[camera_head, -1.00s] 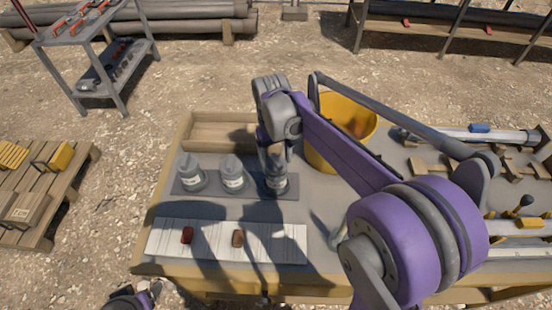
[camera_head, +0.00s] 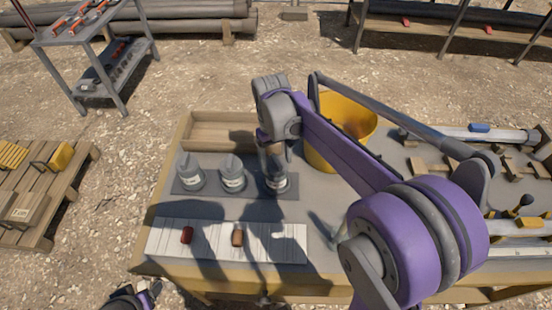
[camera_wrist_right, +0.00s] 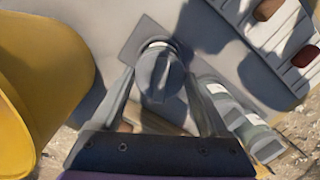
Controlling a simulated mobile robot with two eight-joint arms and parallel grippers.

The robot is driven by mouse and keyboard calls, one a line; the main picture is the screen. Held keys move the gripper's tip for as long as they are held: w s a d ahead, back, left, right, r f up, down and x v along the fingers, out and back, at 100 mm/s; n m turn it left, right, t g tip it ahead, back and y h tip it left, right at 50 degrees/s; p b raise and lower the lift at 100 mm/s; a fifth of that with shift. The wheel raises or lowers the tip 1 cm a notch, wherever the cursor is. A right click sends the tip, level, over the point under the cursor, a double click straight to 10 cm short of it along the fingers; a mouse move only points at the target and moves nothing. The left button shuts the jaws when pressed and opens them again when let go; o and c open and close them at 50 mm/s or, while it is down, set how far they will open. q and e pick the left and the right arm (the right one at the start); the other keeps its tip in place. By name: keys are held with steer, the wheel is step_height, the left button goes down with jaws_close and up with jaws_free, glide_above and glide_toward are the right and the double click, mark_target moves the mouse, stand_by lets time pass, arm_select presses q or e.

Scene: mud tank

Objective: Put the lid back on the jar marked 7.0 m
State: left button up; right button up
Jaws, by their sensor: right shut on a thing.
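Three grey jars with white labels stand in a row on a dark mat: the left jar (camera_head: 189,178), the middle jar (camera_head: 232,180) and the right jar (camera_head: 276,184). The label writing is too small to read. The left and middle jars have grey lids on. My right gripper (camera_head: 271,158) is over the right jar, pointing down. In the right wrist view its two fingers are shut on a round grey lid (camera_wrist_right: 160,75) at the right jar's top. I cannot tell whether the lid is fully seated. Part of my left arm (camera_head: 135,300) shows at the bottom left; its fingers are unclear.
A yellow bucket (camera_head: 342,130) stands close to the right of the jars. An empty wooden tray (camera_head: 215,118) is behind them. A white slatted board (camera_head: 275,246) with a red piece (camera_head: 187,235) and a brown piece (camera_head: 237,235) lies in front.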

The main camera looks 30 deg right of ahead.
steer(key=shift+f, duration=0.15)
stand_by(0.7)
steer(key=o, duration=1.3)
steer(key=shift+r+p, duration=1.85)
steer(key=shift+r, duration=1.7)
arm_select(q)
steer(key=r, duration=0.1)
steer(key=w+r, duration=0.1)
steer(key=r, duration=0.3)
steer(key=shift+w, duration=0.4)
arm_select(e)
jaws_close()
